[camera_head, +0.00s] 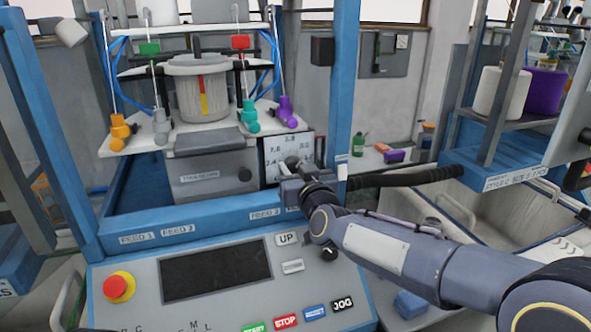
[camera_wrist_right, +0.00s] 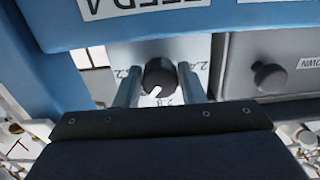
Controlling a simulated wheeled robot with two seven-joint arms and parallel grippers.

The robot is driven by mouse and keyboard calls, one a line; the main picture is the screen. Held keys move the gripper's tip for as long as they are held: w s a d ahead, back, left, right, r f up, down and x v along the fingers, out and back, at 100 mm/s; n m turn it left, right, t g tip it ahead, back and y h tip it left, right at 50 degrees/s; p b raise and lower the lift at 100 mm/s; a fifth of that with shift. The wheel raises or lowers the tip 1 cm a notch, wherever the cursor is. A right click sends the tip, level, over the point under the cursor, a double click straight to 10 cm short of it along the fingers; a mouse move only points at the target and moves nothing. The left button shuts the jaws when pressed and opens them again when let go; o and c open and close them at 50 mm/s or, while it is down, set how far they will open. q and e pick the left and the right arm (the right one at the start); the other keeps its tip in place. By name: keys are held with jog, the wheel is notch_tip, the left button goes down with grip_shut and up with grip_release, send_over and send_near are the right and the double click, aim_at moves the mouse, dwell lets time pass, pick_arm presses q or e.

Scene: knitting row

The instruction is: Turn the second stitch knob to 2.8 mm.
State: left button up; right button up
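The stitch knob is a dark round knob (camera_wrist_right: 160,77) on a pale dial plate (camera_wrist_right: 190,48), with a white pointer mark on its lower edge in the right wrist view, close to a partly hidden number that looks like 2.8. In the head view the dial plate (camera_head: 289,146) shows 2.8 at its top and 2.4 at lower left. My right gripper (camera_wrist_right: 160,92) has one finger on each side of the knob, with narrow gaps visible; contact is unclear. In the head view my right gripper (camera_head: 291,173) covers the dial's lower part. My left gripper is not in view.
A grey box with another dark knob (camera_head: 245,174) stands left of the dial. The blue frame beam (camera_head: 200,226) runs below it, above the control panel with a red stop button (camera_head: 119,287). A blue post (camera_head: 343,80) rises right of the dial.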

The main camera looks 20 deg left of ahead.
jog(key=c, duration=0.5)
jog(key=shift+n, duration=0.3)
jog(key=n, duration=0.2)
jog(key=shift+n, duration=2.5)
jog(key=o, duration=1)
jog(key=shift+d, duration=0.1)
